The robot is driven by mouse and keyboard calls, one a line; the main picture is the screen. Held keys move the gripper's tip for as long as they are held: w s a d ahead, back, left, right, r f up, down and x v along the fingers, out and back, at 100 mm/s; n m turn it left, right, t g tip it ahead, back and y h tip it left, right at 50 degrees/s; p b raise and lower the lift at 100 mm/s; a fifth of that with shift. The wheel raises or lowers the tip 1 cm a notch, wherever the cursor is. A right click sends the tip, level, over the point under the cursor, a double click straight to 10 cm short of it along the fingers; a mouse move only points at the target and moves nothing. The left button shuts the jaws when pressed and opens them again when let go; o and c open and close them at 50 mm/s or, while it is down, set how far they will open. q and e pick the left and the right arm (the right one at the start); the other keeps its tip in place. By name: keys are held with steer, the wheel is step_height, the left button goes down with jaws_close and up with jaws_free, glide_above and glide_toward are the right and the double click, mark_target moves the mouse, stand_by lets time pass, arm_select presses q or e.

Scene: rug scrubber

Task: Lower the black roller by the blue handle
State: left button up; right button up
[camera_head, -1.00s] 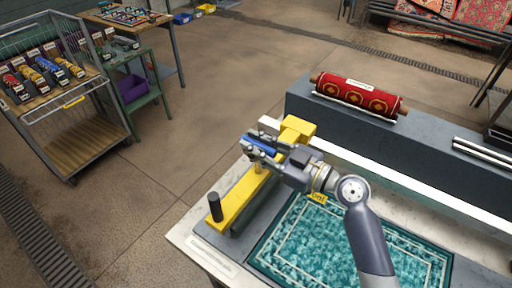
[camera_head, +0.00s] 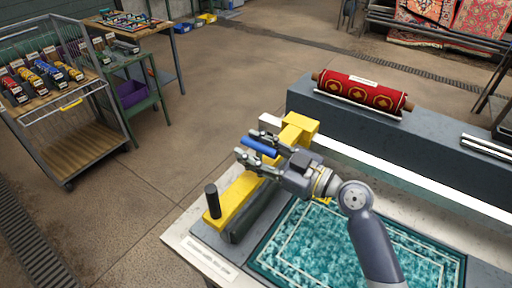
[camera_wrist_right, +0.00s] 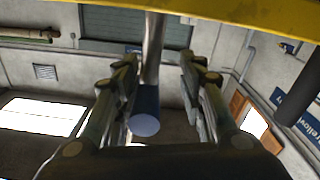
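The blue handle (camera_head: 259,146) is a short cylinder above the yellow beam (camera_head: 240,200) of the scrubber. The black roller (camera_head: 252,214) lies along the beam's right side, close over the grey bed; I cannot tell whether it touches. My right gripper (camera_head: 247,145) is open, with one finger on each side of the blue handle. In the right wrist view, the blue handle (camera_wrist_right: 145,112) hangs from a metal rod between my spread fingers (camera_wrist_right: 158,68), with gaps visible beside it. My left gripper is not in view.
An upright black knob (camera_head: 212,200) stands at the beam's near end. A teal rug (camera_head: 340,250) lies on the table beside the roller. A rolled red rug (camera_head: 360,92) rests on the grey ledge behind. The floor to the left is clear up to the wire cart (camera_head: 95,150).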

steer(key=shift+w+d+f, duration=0.15)
steer(key=shift+f, duration=0.25)
steer(key=shift+w+d+f, duration=0.1)
steer(key=shift+f, duration=0.25)
steer(key=shift+w+d, duration=0.15)
steer(key=shift+w, duration=0.2)
steer(key=shift+s+d+r, duration=0.15)
steer(key=shift+s, duration=0.05)
steer(key=v, duration=1.1)
steer(key=shift+d, duration=0.3)
steer(key=shift+s, duration=0.15)
